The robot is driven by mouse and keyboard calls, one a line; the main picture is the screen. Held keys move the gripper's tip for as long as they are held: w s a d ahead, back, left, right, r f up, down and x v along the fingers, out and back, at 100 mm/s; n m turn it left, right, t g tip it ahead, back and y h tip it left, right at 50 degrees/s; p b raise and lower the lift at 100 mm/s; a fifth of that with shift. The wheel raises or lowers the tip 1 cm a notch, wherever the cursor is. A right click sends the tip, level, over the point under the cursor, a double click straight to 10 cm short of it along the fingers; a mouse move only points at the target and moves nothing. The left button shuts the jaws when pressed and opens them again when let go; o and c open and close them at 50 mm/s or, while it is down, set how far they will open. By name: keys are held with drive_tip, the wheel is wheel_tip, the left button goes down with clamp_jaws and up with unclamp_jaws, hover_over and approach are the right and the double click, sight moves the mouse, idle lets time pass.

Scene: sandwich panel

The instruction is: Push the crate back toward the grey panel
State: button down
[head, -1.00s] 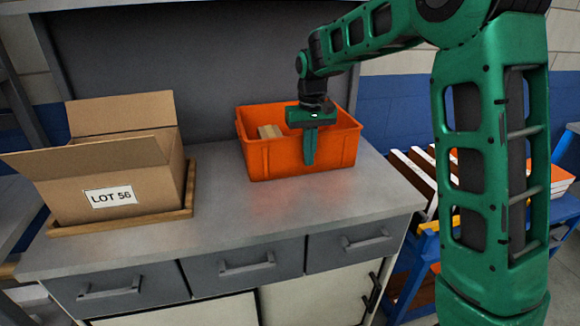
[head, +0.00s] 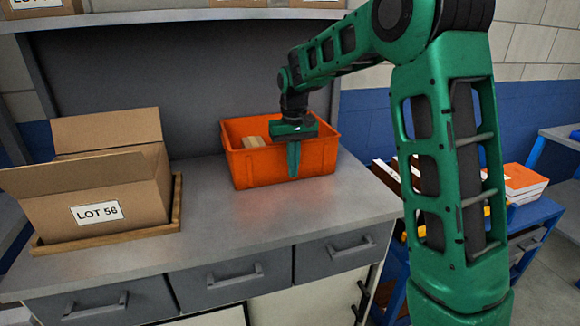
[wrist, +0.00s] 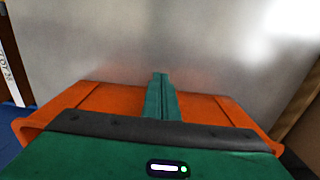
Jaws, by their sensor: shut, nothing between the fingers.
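The orange crate (head: 262,168) stands on the grey worktop, in front of the upright grey panel (head: 190,85). Tan block-like pieces (head: 252,141) lie inside it at the left. My gripper (head: 293,174) is shut and empty, pointing down. Its fingers overlap the crate's front wall in the head view, right of the middle; whether they touch it I cannot tell. In the wrist view the shut fingers (wrist: 160,80) cross the orange crate wall (wrist: 90,100), with bare grey surface past them. The gripper body hides part of the crate's inside.
The worktop (head: 250,220) in front of the crate is clear. A blue cart (head: 520,225) stands at the right.

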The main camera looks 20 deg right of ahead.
drive_tip(key=shift+s, duration=0.8)
wheel_tip(320, 180, up, 10)
drive_tip(key=s+d+m, duration=0.2)
drive_tip(key=s+d, duration=0.5)
drive_tip(key=s, duration=0.3)
drive_tip(key=s+d+f+m, duration=0.1)
drive_tip(key=s+d+f, duration=0.1)
drive_tip(key=s, duration=0.7)
drive_tip(key=s+d+f+m, duration=0.1)
drive_tip(key=s+f, duration=0.4)
drive_tip(key=s, duration=0.5)
drive_tip(key=s+d+f+m, duration=0.2)
drive_tip(key=s+d+f, duration=0.1)
drive_tip(key=s, duration=0.7)
drive_tip(key=shift+d+f, duration=0.25)
drive_tip(key=shift+d, duration=0.1)
